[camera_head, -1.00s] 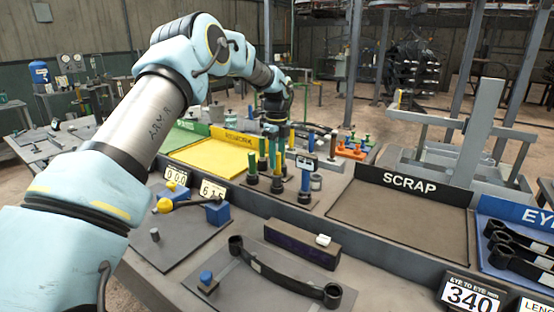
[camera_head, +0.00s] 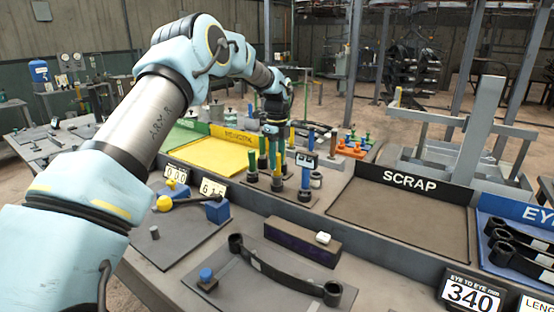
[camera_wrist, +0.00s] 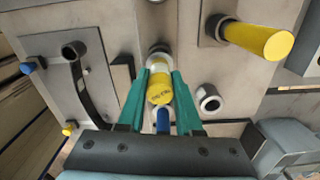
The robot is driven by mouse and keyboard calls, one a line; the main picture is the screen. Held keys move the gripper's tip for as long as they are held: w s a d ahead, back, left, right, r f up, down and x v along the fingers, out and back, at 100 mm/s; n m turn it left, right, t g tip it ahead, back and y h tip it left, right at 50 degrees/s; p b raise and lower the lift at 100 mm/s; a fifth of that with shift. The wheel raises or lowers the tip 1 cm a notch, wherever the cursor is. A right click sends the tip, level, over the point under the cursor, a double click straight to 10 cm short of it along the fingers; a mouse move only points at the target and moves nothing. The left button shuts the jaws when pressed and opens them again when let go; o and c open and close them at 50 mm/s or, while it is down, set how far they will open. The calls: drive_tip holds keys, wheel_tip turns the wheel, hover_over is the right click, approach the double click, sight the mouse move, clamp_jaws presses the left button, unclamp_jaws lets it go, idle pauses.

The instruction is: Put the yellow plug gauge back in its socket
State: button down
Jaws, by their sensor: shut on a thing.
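My gripper (camera_wrist: 160,95) has green fingers shut on the yellow plug gauge (camera_wrist: 160,88), as the wrist view shows. A dark mark is on the gauge's near end. A grey round fitting (camera_wrist: 160,49) shows just beyond the gauge's far end; I cannot tell whether they touch. A blue cylinder (camera_wrist: 163,121) shows between the fingers, nearer the wrist. In the head view my gripper (camera_head: 275,131) is over the back of the gauge stand (camera_head: 268,195); the gauge and its socket are hard to make out there.
Green-topped gauges (camera_head: 277,165) and a blue-topped gauge (camera_head: 305,180) stand upright close to my gripper. Another yellow cylinder (camera_wrist: 265,41) stands at the right in the wrist view. The scrap tray (camera_head: 400,215) looks empty. A leaf spring (camera_head: 285,274) lies in front.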

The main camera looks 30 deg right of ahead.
drive_tip(key=shift+f+b, duration=0.3)
drive_tip(key=shift+f, duration=0.55)
idle(0.3)
unclamp_jaws()
idle(0.5)
drive_tip(key=shift+r+p, duration=0.6)
drive_tip(key=shift+r, duration=3.4)
